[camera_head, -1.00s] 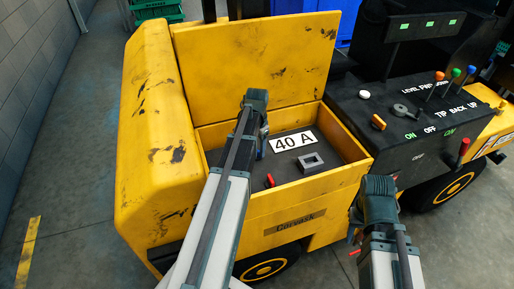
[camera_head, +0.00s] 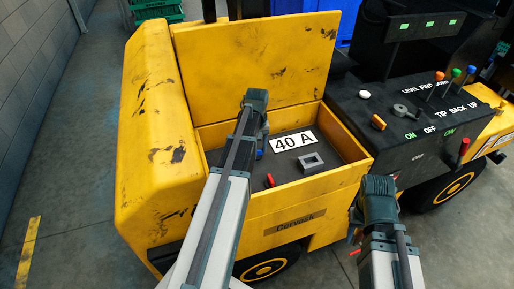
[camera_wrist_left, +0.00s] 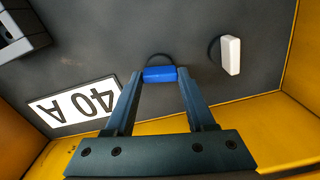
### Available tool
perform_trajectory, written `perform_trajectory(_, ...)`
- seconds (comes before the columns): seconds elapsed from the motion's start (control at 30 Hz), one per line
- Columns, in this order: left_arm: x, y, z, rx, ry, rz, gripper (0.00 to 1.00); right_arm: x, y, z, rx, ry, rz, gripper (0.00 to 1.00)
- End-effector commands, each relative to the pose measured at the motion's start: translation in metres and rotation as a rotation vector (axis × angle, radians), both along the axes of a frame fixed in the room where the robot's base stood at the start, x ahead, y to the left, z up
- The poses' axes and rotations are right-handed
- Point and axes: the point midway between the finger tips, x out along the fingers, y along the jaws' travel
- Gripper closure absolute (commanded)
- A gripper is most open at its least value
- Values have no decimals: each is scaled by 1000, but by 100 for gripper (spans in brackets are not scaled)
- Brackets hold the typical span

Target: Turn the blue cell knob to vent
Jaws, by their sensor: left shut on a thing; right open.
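The blue cell knob (camera_wrist_left: 160,74) sits on the dark floor panel of the yellow compartment. In the left wrist view it is between the two fingertips of my left gripper (camera_wrist_left: 161,80), which is shut on it. The knob's long side runs across the gap between the fingers. In the head view a small bit of blue (camera_head: 260,154) shows below the left gripper, and the rest is hidden. My right gripper (camera_head: 354,237) is open and apart from the knob, outside the compartment at the lower right. No vent marking can be read.
A white knob (camera_wrist_left: 231,56) stands beside the blue one. A red knob (camera_head: 270,180), a "40 A" label (camera_head: 293,142) and a grey block (camera_head: 310,162) are on the same panel. Yellow walls (camera_head: 290,205) enclose it. A black console (camera_head: 402,125) with levers stands to the right.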

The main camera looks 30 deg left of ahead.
Motion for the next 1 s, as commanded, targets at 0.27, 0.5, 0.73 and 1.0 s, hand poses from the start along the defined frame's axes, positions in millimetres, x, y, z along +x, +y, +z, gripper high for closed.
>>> perform_trajectory(0.27,0,0,0,0,0,147,100,0,0,0,0,0,0,56)
perform_trajectory(0.5,0,0,0,0,0,206,100,0,0,0,0,0,0,56)
perform_trajectory(0.73,0,0,0,0,0,221,100,0,0,0,0,0,0,56)
perform_trajectory(1.0,0,0,0,0,0,222,100,0,0,0,0,0,0,56)
